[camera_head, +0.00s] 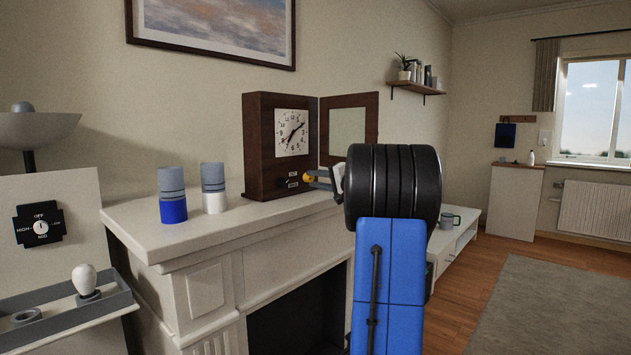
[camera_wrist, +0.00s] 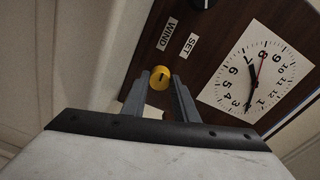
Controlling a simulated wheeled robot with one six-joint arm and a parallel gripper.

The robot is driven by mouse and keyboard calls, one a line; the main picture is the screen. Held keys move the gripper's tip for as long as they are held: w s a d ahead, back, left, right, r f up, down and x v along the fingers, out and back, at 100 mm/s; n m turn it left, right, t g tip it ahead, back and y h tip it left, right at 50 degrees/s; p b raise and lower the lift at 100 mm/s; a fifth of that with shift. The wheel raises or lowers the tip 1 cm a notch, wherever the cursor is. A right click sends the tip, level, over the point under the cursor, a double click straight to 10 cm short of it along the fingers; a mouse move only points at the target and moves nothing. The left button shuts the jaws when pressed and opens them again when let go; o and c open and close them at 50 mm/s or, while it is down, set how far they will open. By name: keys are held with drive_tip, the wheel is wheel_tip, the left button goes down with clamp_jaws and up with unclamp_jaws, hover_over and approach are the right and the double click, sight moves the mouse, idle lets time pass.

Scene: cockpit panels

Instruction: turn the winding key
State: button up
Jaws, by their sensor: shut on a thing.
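The dark wooden clock (camera_head: 264,147) stands on the white mantel, with its door (camera_head: 367,127) swung open to the right. Its white dial (camera_head: 291,133) also shows, tilted, in the wrist view (camera_wrist: 258,70). The winding key (camera_head: 307,177) is yellow and sits low on the clock front. In the wrist view, the key's round yellow end (camera_wrist: 160,76) shows between my fingertips, by the WIND label. My gripper (camera_wrist: 159,88) is shut on the key. In the head view, my dark wrist and blue arm hide most of the gripper.
Two blue-grey cylinders, one with a blue base (camera_head: 173,210) and one with a white base (camera_head: 214,203), stand on the mantel (camera_head: 225,226) left of the clock. A black knob (camera_wrist: 203,2) is on the clock near the SET label. The open door stands close to my wrist.

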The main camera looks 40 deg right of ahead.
drive_tip(key=o, duration=1.1)
drive_tip(key=shift+c, duration=0.2)
drive_tip(key=s, duration=1.7)
drive_tip(key=shift+s+d+r, duration=0.15)
drive_tip(key=shift+s+d, duration=0.05)
drive_tip(key=shift+d, duration=0.05)
